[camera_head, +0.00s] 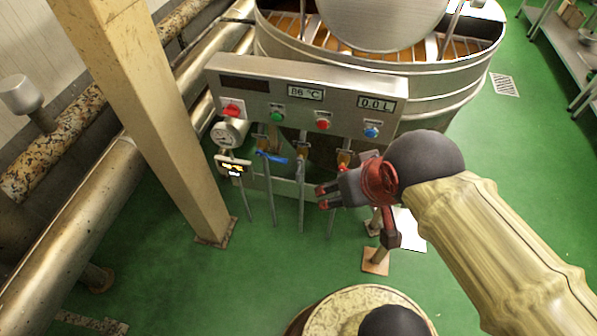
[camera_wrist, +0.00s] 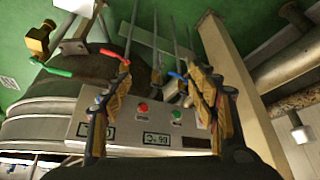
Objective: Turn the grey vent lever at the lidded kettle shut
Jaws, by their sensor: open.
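The lidded kettle (camera_head: 375,80) stands at the top of the head view, behind a metal control panel (camera_head: 240,67). A row of valves on thin pipes hangs below the panel. A small grey lever (camera_head: 300,166) appears to sit on the middle pipe, right of a blue lever (camera_head: 272,157); its exact angle is unclear. In the wrist view this grey lever (camera_wrist: 157,76) shows small between the red lever (camera_wrist: 113,55) and the blue lever (camera_wrist: 177,75). My gripper (camera_head: 320,196) is open and empty, in front of the pipes, lower right of the grey lever. Its fingers frame it in the wrist view (camera_wrist: 160,78).
A beige post (camera_head: 150,110) and large pipes (camera_head: 75,235) stand at the left. A round gauge (camera_head: 227,133) hangs beside the panel. A green lever (camera_wrist: 52,70) and brass fitting (camera_wrist: 38,38) show in the wrist view. The green floor (camera_head: 220,285) is mostly clear.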

